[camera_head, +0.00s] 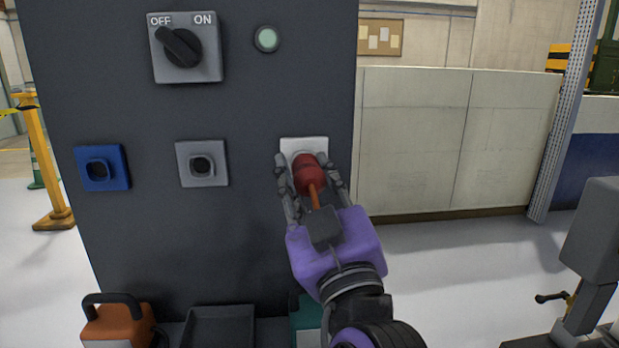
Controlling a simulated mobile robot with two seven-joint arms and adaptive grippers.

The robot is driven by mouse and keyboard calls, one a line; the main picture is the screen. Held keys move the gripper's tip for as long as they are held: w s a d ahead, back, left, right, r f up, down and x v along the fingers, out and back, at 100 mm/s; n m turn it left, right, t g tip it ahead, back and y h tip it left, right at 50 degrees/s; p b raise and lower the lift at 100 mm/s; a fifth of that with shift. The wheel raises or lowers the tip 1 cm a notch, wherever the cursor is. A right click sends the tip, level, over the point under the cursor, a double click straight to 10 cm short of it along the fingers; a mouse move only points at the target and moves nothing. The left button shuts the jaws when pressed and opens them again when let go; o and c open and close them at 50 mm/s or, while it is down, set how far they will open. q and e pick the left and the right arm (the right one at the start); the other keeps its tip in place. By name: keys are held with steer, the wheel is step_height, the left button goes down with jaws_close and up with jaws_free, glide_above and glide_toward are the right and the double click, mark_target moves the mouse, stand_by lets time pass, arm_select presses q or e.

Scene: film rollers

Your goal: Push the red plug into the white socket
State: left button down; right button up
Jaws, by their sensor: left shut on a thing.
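The white socket (304,144) is on the right side of the dark panel, partly hidden by the plug and fingers. The red plug (309,178), with an orange cord at its back, is in front of the socket and overlaps its lower part. My left gripper (306,164) is shut on the plug, one finger on each side, with its fingertips close to the socket. I cannot tell how far the plug's front is inside the socket. My right gripper is not in view.
A blue socket (102,168) and a grey socket (202,164) sit left on the dark panel (255,235). Above are a rotary switch (186,47) turned toward OFF and a pale green lamp (267,39).

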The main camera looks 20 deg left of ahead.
arm_select(q)
steer(key=shift+w+a, duration=0.25)
steer(key=shift+w, duration=0.3)
steer(key=c, duration=1.2)
jaws_free()
